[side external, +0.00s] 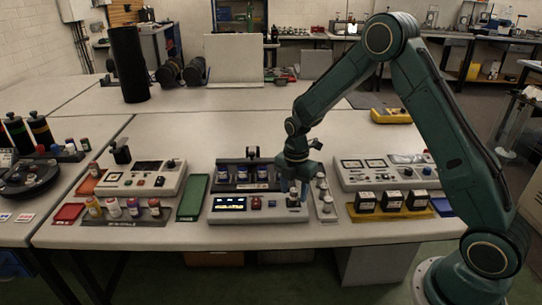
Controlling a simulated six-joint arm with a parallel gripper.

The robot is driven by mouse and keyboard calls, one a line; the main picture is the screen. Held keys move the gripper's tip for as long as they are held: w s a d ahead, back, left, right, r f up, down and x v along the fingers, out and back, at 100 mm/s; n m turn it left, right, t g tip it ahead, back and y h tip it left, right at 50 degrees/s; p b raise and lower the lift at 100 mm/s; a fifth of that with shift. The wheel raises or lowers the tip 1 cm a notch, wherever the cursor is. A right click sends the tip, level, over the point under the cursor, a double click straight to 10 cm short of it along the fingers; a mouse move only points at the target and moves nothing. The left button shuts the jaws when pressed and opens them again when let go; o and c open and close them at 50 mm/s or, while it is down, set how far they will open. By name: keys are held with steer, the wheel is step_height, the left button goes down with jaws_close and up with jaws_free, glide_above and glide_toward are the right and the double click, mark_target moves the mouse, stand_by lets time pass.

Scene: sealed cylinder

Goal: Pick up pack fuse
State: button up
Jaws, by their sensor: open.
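My gripper (295,183) is open and points down over the right end of a white control panel (230,215) at the front middle of the table. A small light piece with a dark base (293,198) stands on the panel right under the fingertips. It may be the pack fuse, but it is too small to tell. I cannot tell whether the fingers touch it or stand around it. The panel has a lit display (231,203) at its left and small knobs (256,203) in its middle.
A narrow plate with several round knobs (325,207) stands close at the right. A dark rack with white-and-blue jars (262,173) is behind the panel. A green tray (192,198) lies left, and black blocks on a yellow tray (391,202) stand right.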

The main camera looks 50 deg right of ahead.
mark_target(294, 189)
steer(key=shift+f, duration=0.85)
jaws_close()
steer(key=shift+r, duration=0.1)
step_height(294, 189, up, 20)
stand_by(0.6)
stand_by(0.4)
